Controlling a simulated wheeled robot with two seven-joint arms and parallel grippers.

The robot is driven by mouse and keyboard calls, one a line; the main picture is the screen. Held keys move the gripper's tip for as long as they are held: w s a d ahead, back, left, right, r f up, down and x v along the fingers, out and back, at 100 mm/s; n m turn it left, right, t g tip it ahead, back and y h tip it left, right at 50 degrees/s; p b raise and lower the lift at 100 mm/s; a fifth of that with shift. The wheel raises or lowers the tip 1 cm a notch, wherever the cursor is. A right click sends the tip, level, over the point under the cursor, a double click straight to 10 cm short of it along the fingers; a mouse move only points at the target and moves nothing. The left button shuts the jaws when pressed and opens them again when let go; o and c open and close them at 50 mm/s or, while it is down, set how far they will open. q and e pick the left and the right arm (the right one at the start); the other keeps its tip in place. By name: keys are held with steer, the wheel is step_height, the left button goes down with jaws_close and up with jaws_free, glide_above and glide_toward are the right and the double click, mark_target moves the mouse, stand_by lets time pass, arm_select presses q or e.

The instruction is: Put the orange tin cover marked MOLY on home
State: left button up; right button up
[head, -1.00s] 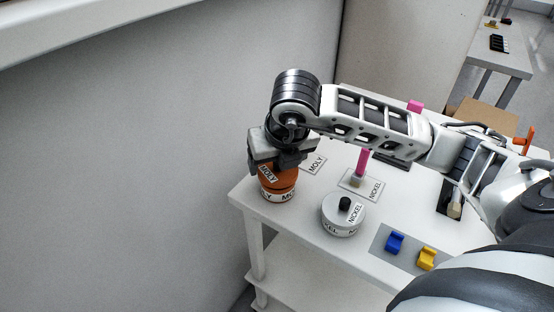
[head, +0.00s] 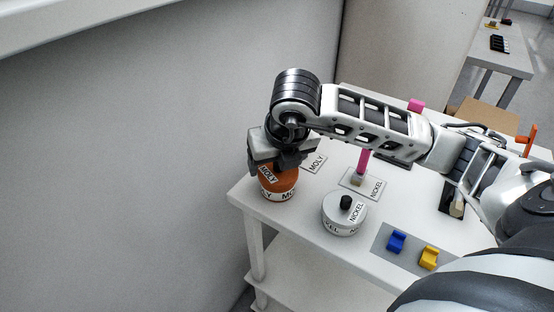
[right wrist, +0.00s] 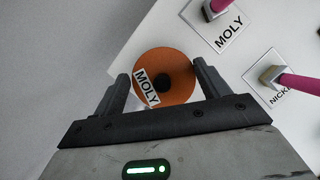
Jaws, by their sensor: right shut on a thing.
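The orange tin cover (head: 285,179) marked MOLY is on top of the tin (head: 279,194), which has a white MOLY band, near the table's left corner. My right gripper (head: 282,168) is over it from above, shut on the cover. In the right wrist view the cover (right wrist: 178,63) lies between the two fingers (right wrist: 163,78), with its dark knob in the middle and its MOLY label toward the left finger. The fingers hide part of the cover in the head view, and I cannot tell whether it sits fully down. My left gripper is not in view.
A grey NICKEL tin (head: 344,224) with a black knob stands to the right. Behind are a MOLY card (head: 316,163) and a NICKEL card (head: 377,187) with a pink-handled brush (head: 364,160). A blue block (head: 396,241) and a yellow block (head: 429,257) sit in front. A wall is at left.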

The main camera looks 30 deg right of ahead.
steer(key=shift+f+b, duration=0.65)
steer(key=shift+b, duration=0.1)
steer(key=o, duration=1.1)
steer(key=shift+c, duration=0.2)
steer(key=shift+r+p, duration=1.4)
steer(key=shift+r, duration=0.9)
steer(key=shift+r+p, duration=0.75)
steer(key=shift+r, duration=0.55)
steer(key=shift+f, duration=0.1)
